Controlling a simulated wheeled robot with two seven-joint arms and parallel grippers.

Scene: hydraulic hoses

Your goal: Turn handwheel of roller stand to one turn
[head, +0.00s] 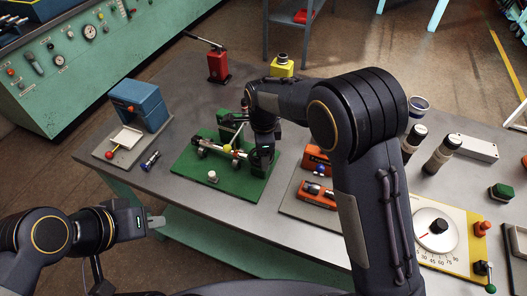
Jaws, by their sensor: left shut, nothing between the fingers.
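My left gripper (158,222) is shut and empty, in front of the table's left edge, well apart from the stand.
A blue device (143,102) with a red-knobbed lever stands left of the stand. A red jack (217,66) and a yellow block (281,66) stand behind. An orange unit (318,194) and a yellow dial panel (458,235) lie right.

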